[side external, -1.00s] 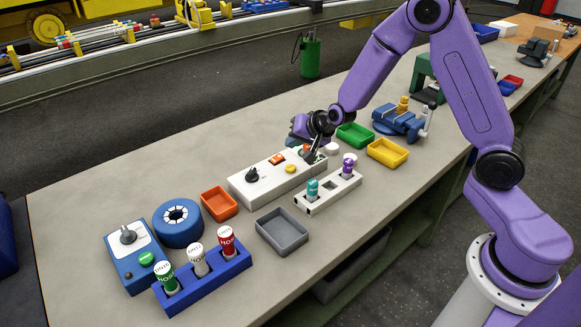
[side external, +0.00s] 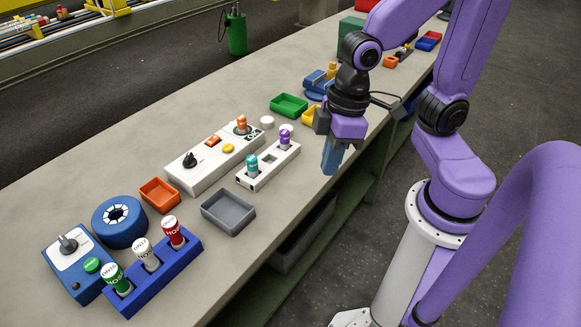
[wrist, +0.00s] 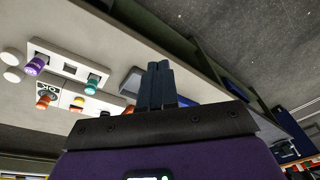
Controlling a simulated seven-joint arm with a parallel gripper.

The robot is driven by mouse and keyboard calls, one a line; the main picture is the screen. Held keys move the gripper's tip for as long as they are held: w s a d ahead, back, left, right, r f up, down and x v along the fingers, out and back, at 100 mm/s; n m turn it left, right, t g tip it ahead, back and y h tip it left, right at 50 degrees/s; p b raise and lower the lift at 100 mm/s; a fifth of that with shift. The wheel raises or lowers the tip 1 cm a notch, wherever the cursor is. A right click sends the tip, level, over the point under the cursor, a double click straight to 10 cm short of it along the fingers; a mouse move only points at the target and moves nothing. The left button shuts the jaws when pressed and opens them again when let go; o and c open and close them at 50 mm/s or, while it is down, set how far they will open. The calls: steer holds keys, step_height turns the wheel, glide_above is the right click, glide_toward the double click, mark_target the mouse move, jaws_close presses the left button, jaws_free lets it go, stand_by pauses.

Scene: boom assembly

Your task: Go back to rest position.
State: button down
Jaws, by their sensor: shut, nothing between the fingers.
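My gripper (side external: 331,158) hangs in the air over the front edge of the workbench (side external: 95,160), to the right of the white tool holder. Its blue fingers are together and empty, pointing down; they also show in the wrist view (wrist: 160,85). The long white control box (side external: 205,170) has a black knob, an orange switch, a yellow button and an orange cylinder (side external: 241,124) standing upright at its far end. The white holder (side external: 262,178) carries a teal cylinder (side external: 252,165) and a purple cylinder (side external: 285,137), with an empty slot between them. My gripper touches none of these.
Green (side external: 289,105), orange (side external: 160,194) and grey (side external: 228,212) trays lie on the bench. A blue rack (side external: 165,272) with three labelled cylinders, a blue ring (side external: 119,222) and a blue knob box (side external: 75,262) sit at the left. Air around the gripper is free.

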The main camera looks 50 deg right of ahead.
steer(key=s+d+r+n+h, duration=0.1)
steer(key=s+d+n, duration=0.2)
steer(key=s+d, duration=0.1)
steer(key=shift+s+d+g, duration=0.25)
steer(key=shift+s+g, duration=0.05)
steer(key=shift+s, duration=0.4)
